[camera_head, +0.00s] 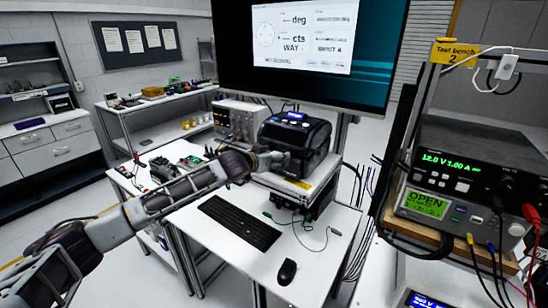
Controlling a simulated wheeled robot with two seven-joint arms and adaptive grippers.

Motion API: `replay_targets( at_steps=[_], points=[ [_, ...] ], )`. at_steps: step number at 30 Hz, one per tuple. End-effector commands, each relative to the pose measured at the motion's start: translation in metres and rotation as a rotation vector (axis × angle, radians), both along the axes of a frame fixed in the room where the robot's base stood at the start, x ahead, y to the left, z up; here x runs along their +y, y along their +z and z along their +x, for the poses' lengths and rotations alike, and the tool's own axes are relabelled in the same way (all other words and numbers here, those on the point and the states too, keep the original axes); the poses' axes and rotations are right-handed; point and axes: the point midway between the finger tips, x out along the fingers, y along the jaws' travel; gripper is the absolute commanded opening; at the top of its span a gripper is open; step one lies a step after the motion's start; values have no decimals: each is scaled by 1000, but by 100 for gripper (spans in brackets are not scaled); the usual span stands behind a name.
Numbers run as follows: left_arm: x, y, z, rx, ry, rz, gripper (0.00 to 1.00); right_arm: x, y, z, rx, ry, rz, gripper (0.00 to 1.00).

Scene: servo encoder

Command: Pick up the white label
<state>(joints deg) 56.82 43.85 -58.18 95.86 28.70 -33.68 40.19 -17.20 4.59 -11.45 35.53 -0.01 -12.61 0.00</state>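My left arm reaches in from the left, and its gripper (272,160) is at the front of the black label printer (305,136). The gripper is small and dark against the printer, so I cannot tell whether its fingers are open or shut, or whether they touch the printer. I cannot make out a white label; it may be hidden behind the gripper at the printer's front. My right gripper is not in view.
The printer stands on a raised white shelf (318,178) above the white desk (215,262). A keyboard (240,222), mouse (287,272) and thin cables lie on the desk. A large monitor (305,48) hangs behind. A power supply (458,172) stands at right.

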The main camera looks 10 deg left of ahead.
Motion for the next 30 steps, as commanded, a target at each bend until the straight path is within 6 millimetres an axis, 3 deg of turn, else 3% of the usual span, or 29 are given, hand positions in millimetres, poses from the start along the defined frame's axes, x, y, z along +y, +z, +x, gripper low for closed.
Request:
replay_targets(
  at_steps=[4, 13, 30],
  points=[
    [0, 0, 0, 0, 0, 0, 73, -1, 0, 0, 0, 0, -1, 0],
    [0, 0, 0, 0, 0, 0, 42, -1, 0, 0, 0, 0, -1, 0],
    [0, 7, 0, -1, 1, 0, 40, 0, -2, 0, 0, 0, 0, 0]
  ],
)
